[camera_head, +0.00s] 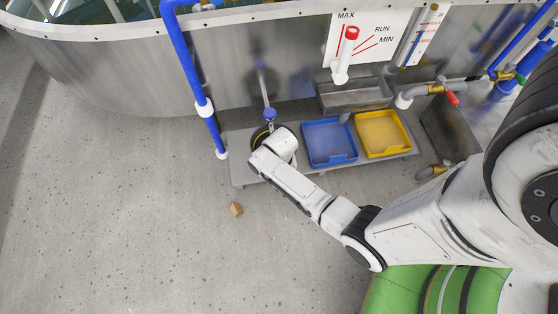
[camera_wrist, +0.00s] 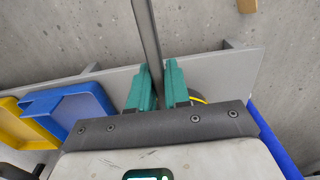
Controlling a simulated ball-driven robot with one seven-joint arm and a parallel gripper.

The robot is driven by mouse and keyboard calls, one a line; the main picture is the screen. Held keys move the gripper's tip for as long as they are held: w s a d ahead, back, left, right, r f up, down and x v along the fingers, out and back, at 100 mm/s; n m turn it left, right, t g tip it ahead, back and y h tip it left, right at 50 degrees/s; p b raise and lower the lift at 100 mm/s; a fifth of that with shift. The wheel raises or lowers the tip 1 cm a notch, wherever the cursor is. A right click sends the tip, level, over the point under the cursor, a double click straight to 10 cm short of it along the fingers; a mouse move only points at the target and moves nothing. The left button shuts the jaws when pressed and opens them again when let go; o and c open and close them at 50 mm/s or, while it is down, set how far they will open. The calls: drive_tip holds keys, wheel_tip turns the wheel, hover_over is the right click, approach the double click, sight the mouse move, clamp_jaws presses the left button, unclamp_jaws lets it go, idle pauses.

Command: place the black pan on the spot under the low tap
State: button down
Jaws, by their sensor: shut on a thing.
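My gripper (camera_head: 274,144) is low over the left end of the grey shelf, by the low tap (camera_head: 270,114), which has a blue part at the end of a grey pipe. In the wrist view the two teal fingers (camera_wrist: 157,82) are shut on a long dark grey bar (camera_wrist: 147,35), seemingly part of the black pan. The pan's body is mostly hidden. In the head view a dark edge with a yellow curve (camera_head: 257,137) shows beside my wrist. A yellow curve, perhaps the spot's ring, also shows right of the fingers in the wrist view (camera_wrist: 199,99).
A blue tray (camera_head: 329,160) and a yellow tray (camera_head: 404,150) lie on the shelf (camera_head: 240,172) to the right. A blue pipe (camera_head: 215,133) stands at its left end. A tan block (camera_head: 236,209) lies on the floor. The tank wall (camera_head: 225,60) is behind.

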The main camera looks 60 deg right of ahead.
drive_tip(key=shift+w+f+b, duration=0.15)
drive_tip(key=shift+f+b, duration=0.35)
drive_tip(key=shift+f, duration=0.4)
drive_tip(key=shift+w+f+b, duration=0.15)
drive_tip(key=shift+f+b, duration=0.35)
drive_tip(key=shift+f, duration=0.4)
drive_tip(key=shift+f, duration=0.2)
drive_tip(key=c, duration=1.1)
unclamp_jaws()
wheel_tip(320, 180, up, 12)
drive_tip(key=p, duration=0.6)
drive_tip(key=shift+r+p, duration=0.25)
drive_tip(key=shift+p, duration=0.1)
drive_tip(key=s+a+r+n, duration=0.4)
drive_tip(key=s+r+n, duration=0.1)
drive_tip(key=r, duration=0.3)
drive_tip(key=s+a+r+n+t, duration=0.1)
drive_tip(key=s+a+r+n, duration=0.3)
drive_tip(key=r, duration=0.5)
drive_tip(key=shift+s+a+n, duration=0.35)
drive_tip(key=shift+s+n, duration=0.1)
drive_tip(key=shift+n, duration=0.05)
